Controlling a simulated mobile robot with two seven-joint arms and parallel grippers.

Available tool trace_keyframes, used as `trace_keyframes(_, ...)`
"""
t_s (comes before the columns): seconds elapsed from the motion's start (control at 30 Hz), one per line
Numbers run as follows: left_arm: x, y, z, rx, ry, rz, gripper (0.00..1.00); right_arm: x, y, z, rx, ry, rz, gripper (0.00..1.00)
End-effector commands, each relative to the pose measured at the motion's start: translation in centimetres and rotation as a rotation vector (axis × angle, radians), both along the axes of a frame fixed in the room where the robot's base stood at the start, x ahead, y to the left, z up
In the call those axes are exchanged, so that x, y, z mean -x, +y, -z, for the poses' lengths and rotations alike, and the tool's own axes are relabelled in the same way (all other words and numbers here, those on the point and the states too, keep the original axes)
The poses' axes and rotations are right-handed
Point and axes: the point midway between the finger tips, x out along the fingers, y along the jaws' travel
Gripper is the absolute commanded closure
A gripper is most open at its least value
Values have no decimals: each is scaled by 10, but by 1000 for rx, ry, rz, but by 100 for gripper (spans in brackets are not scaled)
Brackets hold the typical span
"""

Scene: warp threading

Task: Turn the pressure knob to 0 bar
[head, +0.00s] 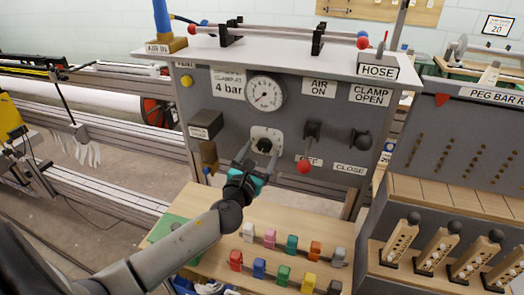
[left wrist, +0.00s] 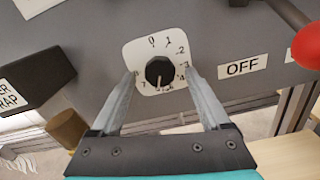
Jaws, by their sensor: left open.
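The pressure knob (head: 264,146) is a round black knob on a white numbered plate (left wrist: 143,49) on the grey panel. In the left wrist view the knob (left wrist: 159,71) has a pale mark pointing down, near 5 and 6; the 0 is at the top. My left gripper (head: 258,160) is open in front of the knob. In the left wrist view its two grey fingers (left wrist: 161,75) stand at either side of the knob, with gaps between. I cannot tell how far their tips are from the plate. My right gripper is not in view.
A round gauge (head: 265,92) sits above the knob, beside a "4 bar" label (head: 230,88). A red-tipped lever (head: 304,165) and a black-knobbed lever (head: 360,139) stick out to the right. A black box (head: 206,124) is at the left. Several coloured blocks lie on the wooden table (head: 205,207) below.

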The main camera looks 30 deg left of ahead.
Motion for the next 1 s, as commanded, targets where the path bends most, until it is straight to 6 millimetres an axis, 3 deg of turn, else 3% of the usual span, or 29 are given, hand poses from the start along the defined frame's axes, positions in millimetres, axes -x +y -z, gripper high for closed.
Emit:
trace_keyframes(0.2, -12, 3, 0, 1, 0, 0, 20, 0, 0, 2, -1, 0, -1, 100)
trace_keyframes(0.5, -13, 3, 0, 1, 0, 0, 20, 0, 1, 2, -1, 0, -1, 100)
trace_keyframes(1.0, -13, 3, 0, 1, 0, 0, 76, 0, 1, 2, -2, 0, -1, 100)
